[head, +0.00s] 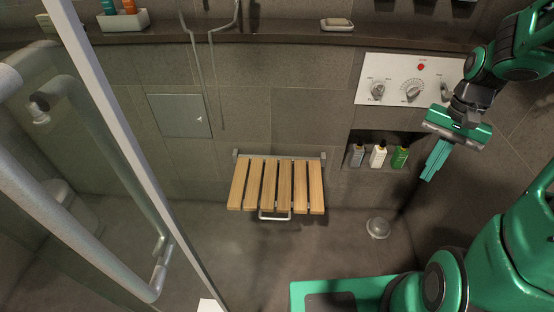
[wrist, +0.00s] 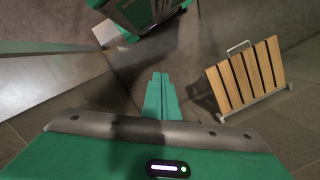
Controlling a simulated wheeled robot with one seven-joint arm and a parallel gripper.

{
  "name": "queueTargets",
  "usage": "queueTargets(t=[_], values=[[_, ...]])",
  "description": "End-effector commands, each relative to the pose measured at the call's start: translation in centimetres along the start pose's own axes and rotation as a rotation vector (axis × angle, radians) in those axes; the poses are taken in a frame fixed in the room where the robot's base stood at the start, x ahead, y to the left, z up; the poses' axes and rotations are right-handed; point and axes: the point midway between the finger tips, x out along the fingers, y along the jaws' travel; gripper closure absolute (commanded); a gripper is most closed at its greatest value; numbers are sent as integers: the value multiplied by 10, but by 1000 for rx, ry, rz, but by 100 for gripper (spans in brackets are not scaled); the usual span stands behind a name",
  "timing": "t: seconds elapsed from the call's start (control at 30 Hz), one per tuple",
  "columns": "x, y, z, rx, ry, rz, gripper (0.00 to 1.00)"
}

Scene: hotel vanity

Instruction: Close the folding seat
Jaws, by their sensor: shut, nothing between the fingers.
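The folding seat (head: 277,186) is a row of wooden slats on a metal frame, fixed low on the tiled wall in the middle of the head view. It is folded down, with its slats sticking out from the wall and a metal loop handle (head: 274,216) at its front edge. It also shows at the right of the wrist view (wrist: 246,76). My gripper (head: 431,173) is to the right of the seat and higher, in front of the bottle niche. Its green fingers are together and empty, apart from the seat.
A glass door with a thick rail (head: 75,192) stands at the left. A niche with several bottles (head: 378,157) and a control panel (head: 408,80) are on the wall at the right. A shelf (head: 265,36) runs above. The floor before the seat looks mostly clear.

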Motion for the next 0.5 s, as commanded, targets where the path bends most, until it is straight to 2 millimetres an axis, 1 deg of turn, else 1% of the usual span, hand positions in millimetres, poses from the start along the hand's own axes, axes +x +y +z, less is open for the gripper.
queueTargets(t=[0.17, 0.3, 0.5], values=[[23, -19, -13, 38, -58, -15, 100], [52, -43, -24, 89, -130, -41, 100], [96, -81, -36, 177, -248, -93, 100]])
